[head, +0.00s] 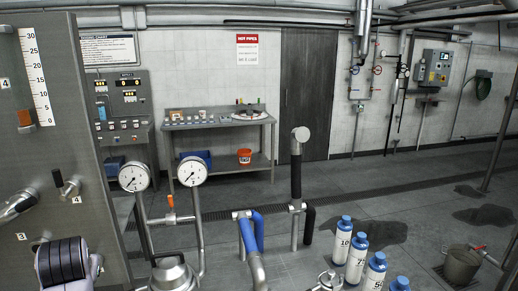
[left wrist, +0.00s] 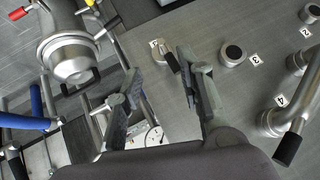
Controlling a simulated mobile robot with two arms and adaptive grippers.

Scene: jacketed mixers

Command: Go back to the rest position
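My left gripper (left wrist: 158,68) shows in the left wrist view with its two dark fingers spread apart and nothing held between them. Beyond the fingertips is a grey panel (left wrist: 225,105) with numbered fittings. A small lever with a black grip (left wrist: 171,62) appears close to the right-hand fingertip; I cannot tell whether they touch. A round black-faced knob (left wrist: 232,55) is right of the fingers. The left fingertips are not clearly visible in the head view, and my right gripper is in neither view.
The grey panel (head: 40,100) stands close at left in the head view. Two gauges (head: 192,171) and pipes with a blue sleeve (head: 250,232) stand in front. Several blue-capped bottles (head: 356,258) are lower right. Open floor (head: 340,185) lies before the workbench (head: 222,123). A bucket (head: 461,265) is far right.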

